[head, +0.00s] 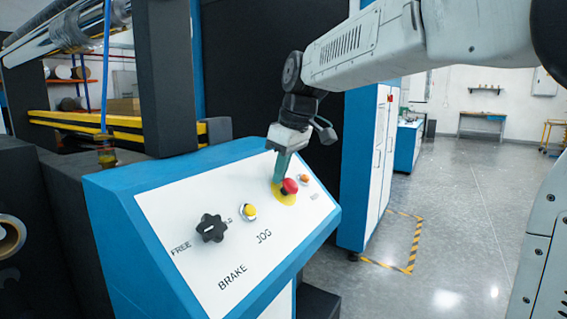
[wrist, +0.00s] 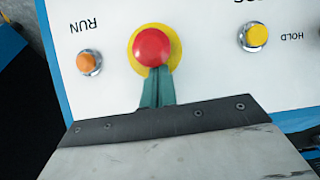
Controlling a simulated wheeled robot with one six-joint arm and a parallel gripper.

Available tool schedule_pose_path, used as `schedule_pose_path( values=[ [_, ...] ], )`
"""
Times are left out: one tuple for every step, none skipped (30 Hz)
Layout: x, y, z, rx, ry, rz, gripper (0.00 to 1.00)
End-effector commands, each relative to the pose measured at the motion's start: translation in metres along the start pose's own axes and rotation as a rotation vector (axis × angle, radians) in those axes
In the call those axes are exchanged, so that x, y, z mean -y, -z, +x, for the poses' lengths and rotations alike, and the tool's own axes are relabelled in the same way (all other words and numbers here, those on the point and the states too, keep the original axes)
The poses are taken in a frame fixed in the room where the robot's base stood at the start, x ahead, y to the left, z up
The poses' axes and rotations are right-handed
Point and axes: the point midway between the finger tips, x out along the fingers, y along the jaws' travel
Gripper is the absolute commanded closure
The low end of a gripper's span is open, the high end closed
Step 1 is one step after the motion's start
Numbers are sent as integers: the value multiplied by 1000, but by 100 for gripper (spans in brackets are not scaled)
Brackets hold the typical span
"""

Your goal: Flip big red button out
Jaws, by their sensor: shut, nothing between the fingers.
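The big red button (head: 289,186) sits on a yellow round base on the sloped white control panel (head: 240,270). In the wrist view the red button (wrist: 152,47) shows from above, with the yellow ring around it. My gripper (head: 278,178) is shut and empty, its green fingers pointing down at the panel. The fingertips (wrist: 155,75) are right at the button's near edge in the wrist view and cover part of the yellow base. I cannot tell whether they touch the button.
An orange button (head: 304,179) marked RUN, a yellow button (head: 248,212) and a black star knob (head: 212,228) are on the same panel. A blue and white cabinet (head: 370,150) stands behind. Open grey floor (head: 460,230) lies to the right.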

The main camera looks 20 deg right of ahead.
Motion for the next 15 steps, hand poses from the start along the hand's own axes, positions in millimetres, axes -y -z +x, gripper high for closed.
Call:
schedule_pose_path(
  values=[
    [0, 0, 0, 0, 0, 0, 100],
    [0, 0, 0, 0, 0, 0, 100],
    [0, 0, 0, 0, 0, 0, 100],
    [0, 0, 0, 0, 0, 0, 100],
    [0, 0, 0, 0, 0, 0, 100],
    [0, 0, 0, 0, 0, 0, 100],
    [0, 0, -1, 0, 0, 0, 100],
    [0, -1, -2, -1, -1, 1, 100],
    [0, -3, -5, -1, -1, 1, 100],
    [0, -6, -8, -2, -1, 1, 100],
    [0, -8, -11, -1, 0, 2, 100],
    [0, -11, -14, 0, 0, 2, 100],
    [0, -13, -17, 0, 1, 2, 100],
    [0, -14, -18, 1, 1, 2, 100],
    [0, -15, -18, 3, 1, 1, 100]
  ],
)
